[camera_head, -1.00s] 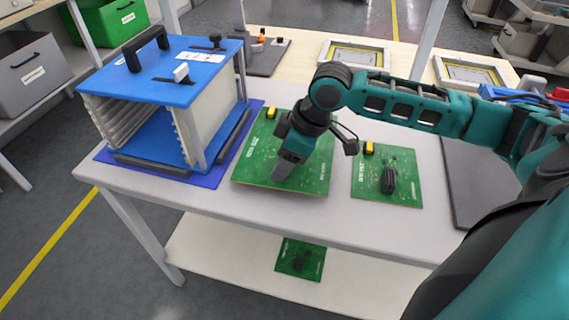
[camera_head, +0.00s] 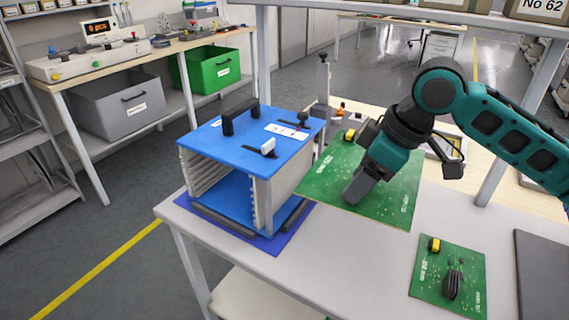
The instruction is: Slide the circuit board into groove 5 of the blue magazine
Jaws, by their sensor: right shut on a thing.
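The blue magazine (camera_head: 243,135) stands upright on a blue mat (camera_head: 268,243) at the left end of the table. Its grooved side walls show through the open front; I cannot read groove numbers. My right gripper (camera_head: 356,192) is shut on the large green circuit board (camera_head: 395,205), gripping it from above. The board is to the right of the magazine, roughly flat and seemingly raised off the table. My left gripper is not in view.
A smaller green board (camera_head: 432,275) with a yellow and a black part lies at the table's right front, beside a dark grey mat (camera_head: 543,265). The white table (camera_head: 330,255) is bare in front. A grey bin (camera_head: 118,103) and a green bin (camera_head: 211,68) stand behind left.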

